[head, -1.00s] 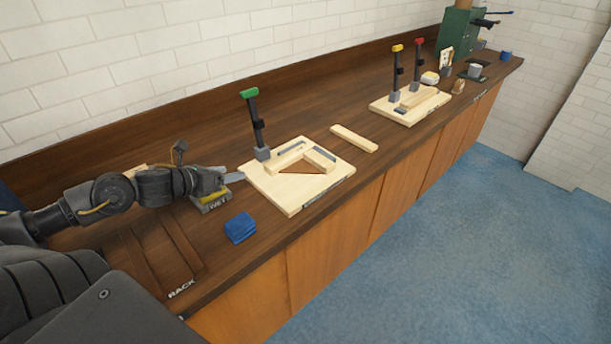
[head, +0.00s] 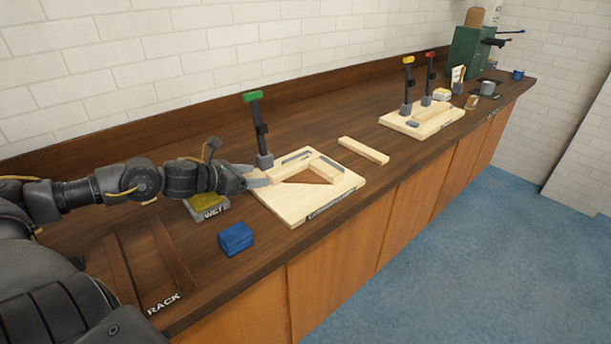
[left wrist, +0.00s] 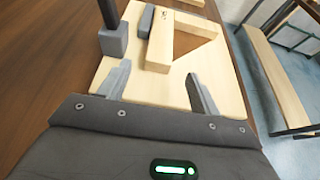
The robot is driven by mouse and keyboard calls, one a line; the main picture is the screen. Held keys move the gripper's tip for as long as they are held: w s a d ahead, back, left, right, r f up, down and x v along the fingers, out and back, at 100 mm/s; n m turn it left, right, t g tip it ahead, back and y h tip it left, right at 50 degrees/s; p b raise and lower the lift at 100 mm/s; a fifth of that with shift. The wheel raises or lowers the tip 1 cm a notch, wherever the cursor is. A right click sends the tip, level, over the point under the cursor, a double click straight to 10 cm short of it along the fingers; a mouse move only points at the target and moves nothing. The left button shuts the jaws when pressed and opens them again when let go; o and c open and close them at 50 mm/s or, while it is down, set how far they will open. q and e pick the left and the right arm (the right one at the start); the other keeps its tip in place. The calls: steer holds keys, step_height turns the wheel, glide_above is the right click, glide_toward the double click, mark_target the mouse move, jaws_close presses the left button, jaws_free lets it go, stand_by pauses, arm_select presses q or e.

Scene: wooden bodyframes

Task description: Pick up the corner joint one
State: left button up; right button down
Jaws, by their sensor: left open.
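The corner joint, a pale wooden L shape (head: 324,169), lies flat on the light wooden board (head: 293,213) that carries the green-handled clamp (head: 260,130). My left gripper (head: 257,178) is open over the board's left edge. In the left wrist view its two grey fingers (left wrist: 158,90) stand apart with only bare board between them. The joint is just ahead of the fingertips. My right gripper is not in view.
A grey clamp base (left wrist: 113,40) stands close to the left finger. A blue block (head: 236,238) and a yellow-topped tray marked WET (head: 207,205) lie near my left arm. A loose wooden bar (head: 363,150) and a second clamp board (head: 423,120) are farther right.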

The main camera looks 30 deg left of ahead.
mark_target(272, 174)
arm_select(q)
steer(key=shift+w+f, duration=0.1)
steer(key=shift+w, duration=0.1)
steer(key=shift+w+d+f+b, duration=0.15)
steer(key=shift+w+d+b, duration=0.05)
steer(key=shift+w+b, duration=0.3)
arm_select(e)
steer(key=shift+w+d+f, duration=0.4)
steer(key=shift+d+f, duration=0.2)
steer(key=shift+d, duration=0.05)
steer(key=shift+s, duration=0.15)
arm_select(q)
steer(key=shift+w+d+f, duration=0.1)
steer(key=shift+w+d, duration=0.1)
steer(key=shift+w, duration=0.5)
steer(key=p+x, duration=0.1)
steer(key=x, duration=0.1)
steer(key=shift+w+d+f+p, duration=0.1)
steer(key=shift+w+f+p, duration=0.15)
steer(key=shift+w+p, duration=0.1)
steer(key=shift+w+d+f, duration=0.1)
steer(key=shift+w+f, duration=0.2)
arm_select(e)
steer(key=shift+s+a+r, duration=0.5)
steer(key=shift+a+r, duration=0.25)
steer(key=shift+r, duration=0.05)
arm_select(q)
steer(key=shift+c, duration=0.3)
